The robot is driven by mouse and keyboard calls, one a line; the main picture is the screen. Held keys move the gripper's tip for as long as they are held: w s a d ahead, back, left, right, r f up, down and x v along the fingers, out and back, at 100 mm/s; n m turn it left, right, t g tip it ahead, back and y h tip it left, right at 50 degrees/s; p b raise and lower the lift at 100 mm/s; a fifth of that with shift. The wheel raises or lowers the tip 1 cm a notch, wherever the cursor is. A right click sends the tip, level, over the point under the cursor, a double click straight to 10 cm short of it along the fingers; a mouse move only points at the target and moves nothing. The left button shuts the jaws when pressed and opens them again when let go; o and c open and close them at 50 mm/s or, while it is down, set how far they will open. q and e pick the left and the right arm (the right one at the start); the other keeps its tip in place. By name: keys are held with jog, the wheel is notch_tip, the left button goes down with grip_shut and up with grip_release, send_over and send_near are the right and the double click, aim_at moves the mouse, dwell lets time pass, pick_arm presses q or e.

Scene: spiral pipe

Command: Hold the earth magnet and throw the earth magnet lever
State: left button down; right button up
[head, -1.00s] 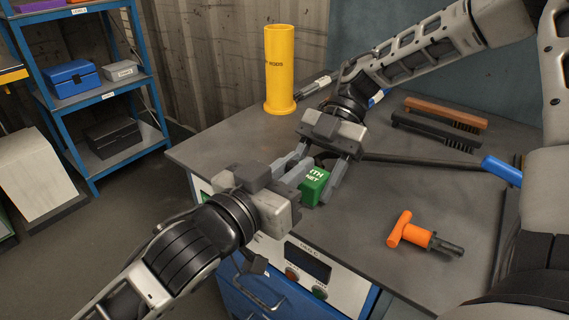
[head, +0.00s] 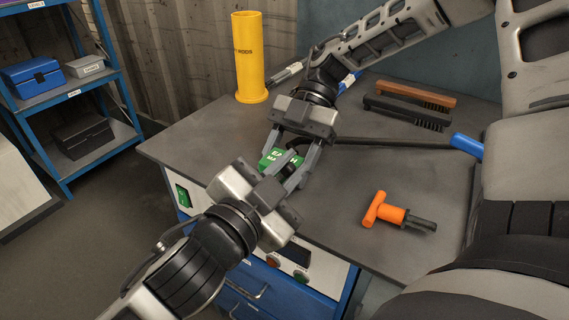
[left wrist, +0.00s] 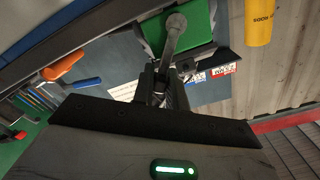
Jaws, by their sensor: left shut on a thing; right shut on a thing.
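The earth magnet (head: 268,160) is a green block with white lettering near the desk's front left edge. My right gripper (head: 293,163), from the upper right, is shut on it with a finger on either side. My left gripper (head: 277,172), from the lower left, reaches the magnet from the front. In the left wrist view the magnet's green face (left wrist: 200,25) lies beyond the jaws. The grey, round-ended lever (left wrist: 175,25) runs down between my left fingers, which appear shut on it. In the head view the fingers and gripper bodies hide the lever and much of the magnet.
An orange T-handled tool (head: 385,210) lies on the desk (head: 335,215). A dark bar with a blue handle (head: 467,146) lies behind the magnet. Two brushes (head: 410,100) and a yellow tube (head: 249,60) are at the back. A blue shelf (head: 95,90) stands left.

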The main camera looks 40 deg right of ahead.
pick_arm(q)
jog(key=shift+f, duration=0.1)
dwell(0.4)
jog(key=c, duration=1.4)
grip_release()
jog(key=shift+a, duration=0.1)
jog(key=v, duration=1.2)
pick_arm(e)
jog(key=o, duration=1.2)
jog(key=shift+c, duration=0.2)
jog(key=shift+d, duration=0.1)
